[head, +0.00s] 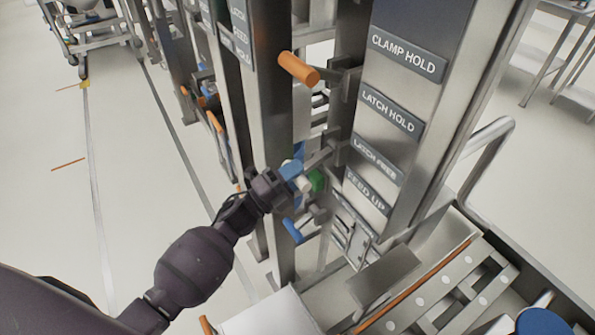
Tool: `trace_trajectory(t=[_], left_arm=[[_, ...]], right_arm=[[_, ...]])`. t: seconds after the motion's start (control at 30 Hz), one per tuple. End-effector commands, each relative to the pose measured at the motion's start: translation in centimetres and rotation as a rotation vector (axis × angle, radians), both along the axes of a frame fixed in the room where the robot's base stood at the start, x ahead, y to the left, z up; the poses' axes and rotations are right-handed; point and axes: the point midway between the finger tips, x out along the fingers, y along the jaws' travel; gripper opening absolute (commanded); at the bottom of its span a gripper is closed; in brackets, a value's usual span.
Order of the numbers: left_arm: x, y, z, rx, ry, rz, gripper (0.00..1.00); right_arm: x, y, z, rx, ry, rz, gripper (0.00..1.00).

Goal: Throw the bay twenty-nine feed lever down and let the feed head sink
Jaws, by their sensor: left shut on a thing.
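My left gripper (284,184) reaches in from the left to the lever column. It is shut on a lever with a blue handle (291,168), close to the label plates; the fingers hide part of the grip. The "FEED UP" plate (367,192) is on the steel panel to the right of the gripper, below the "LATCH FREE" plate (376,158). I cannot read a bay number, and I cannot pick out the feed head. My right gripper is out of view.
A lever with an orange handle (299,68) juts out above the gripper, beside the "CLAMP HOLD" plate (408,55). Another blue handle (293,230) sits just below the gripper. A green part (317,181) is close beside it. Open floor (60,200) lies left.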

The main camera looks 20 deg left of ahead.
Motion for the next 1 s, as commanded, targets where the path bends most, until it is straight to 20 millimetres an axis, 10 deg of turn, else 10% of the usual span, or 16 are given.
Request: trace_trajectory(t=[0.9, 0.93, 1.0], left_arm=[[0.5, -0.5, -2.1, 0.006, 0.009, 0.001, 0.00], [0.5, -0.5, -2.1, 0.006, 0.010, 0.001, 0.31], [0.5, -0.5, -2.1, 0.006, 0.010, 0.001, 0.42]], right_arm=[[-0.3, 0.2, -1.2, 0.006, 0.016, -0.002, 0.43], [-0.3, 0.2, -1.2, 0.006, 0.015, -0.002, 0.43], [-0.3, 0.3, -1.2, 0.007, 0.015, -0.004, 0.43]])
